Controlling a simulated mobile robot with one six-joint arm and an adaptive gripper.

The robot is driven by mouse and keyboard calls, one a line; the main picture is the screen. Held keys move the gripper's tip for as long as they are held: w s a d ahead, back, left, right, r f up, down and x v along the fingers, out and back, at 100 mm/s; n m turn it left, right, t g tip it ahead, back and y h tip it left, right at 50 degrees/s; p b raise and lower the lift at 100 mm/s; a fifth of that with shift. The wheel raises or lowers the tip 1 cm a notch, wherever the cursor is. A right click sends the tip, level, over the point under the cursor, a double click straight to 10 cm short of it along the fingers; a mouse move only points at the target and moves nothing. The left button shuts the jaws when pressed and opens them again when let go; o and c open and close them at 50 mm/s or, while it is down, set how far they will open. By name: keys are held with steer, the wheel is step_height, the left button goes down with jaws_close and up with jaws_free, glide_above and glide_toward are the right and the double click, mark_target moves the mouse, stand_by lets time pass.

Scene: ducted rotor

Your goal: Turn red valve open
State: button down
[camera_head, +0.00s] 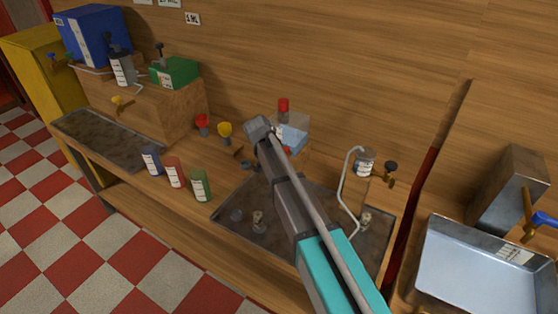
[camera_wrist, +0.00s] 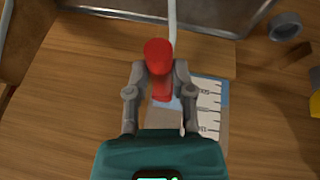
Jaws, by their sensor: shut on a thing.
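The red valve (camera_wrist: 158,55) shows in the wrist view as a rounded red handle. It sits between the two grey fingers of my gripper (camera_wrist: 161,75), which are shut on it. A thin pale pipe runs up from the valve to the top edge of that view. In the head view my gripper (camera_head: 262,130) is at the back edge of the counter by the wall. Only a small red spot (camera_head: 287,150) shows beside it there, and the arm hides most of the grip.
A blue and white scaled box (camera_head: 292,136) stands right behind my gripper. A red knob (camera_head: 201,120) and a yellow knob (camera_head: 225,129) stand to its left. Several small bottles (camera_head: 174,173) line the counter. A dark tray (camera_head: 225,218) lies under my arm, and a bent pipe (camera_head: 346,190) rises to the right.

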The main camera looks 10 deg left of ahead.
steer(key=shift+w+a, duration=0.15)
steer(key=shift+w, duration=0.1)
steer(key=shift+c, duration=2.4)
jaws_free()
steer(key=shift+s, duration=0.1)
steer(key=shift+s, duration=0.15)
